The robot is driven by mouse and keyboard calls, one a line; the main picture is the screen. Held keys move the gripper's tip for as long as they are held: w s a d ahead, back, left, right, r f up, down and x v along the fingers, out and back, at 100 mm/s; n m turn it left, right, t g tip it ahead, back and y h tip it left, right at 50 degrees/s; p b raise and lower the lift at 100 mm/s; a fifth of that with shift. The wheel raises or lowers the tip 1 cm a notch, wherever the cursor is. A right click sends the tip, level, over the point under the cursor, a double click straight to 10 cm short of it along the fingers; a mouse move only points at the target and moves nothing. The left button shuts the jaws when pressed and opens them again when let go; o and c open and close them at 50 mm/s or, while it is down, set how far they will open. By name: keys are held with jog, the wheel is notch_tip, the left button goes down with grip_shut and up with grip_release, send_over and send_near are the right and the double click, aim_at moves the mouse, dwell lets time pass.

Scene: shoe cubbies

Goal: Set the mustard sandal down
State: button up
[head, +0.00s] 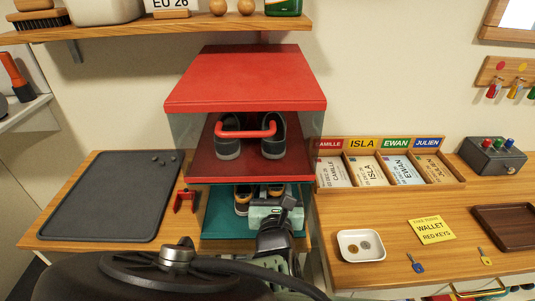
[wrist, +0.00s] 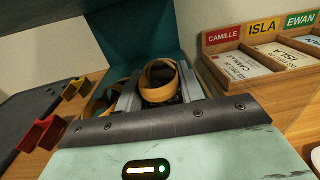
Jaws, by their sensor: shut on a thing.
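My gripper (wrist: 160,90) is shut on a mustard sandal (wrist: 160,72), with one grey finger on each side of it in the wrist view. In the head view my gripper (head: 276,203) reaches into the lower teal cubby (head: 217,224), and the top of the held sandal (head: 276,189) shows just beyond it. A second mustard sandal (head: 241,201) is to its left in the same cubby, and it also shows in the wrist view (wrist: 113,94). My gripper hides the underside of the held sandal, so I cannot tell whether it touches the cubby floor.
A name-card rack (head: 385,180) stands close on the right.

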jog(key=shift+f, duration=0.15)
jog(key=shift+f, duration=0.35)
jog(key=o, duration=1.1)
jog(key=shift+r, duration=0.1)
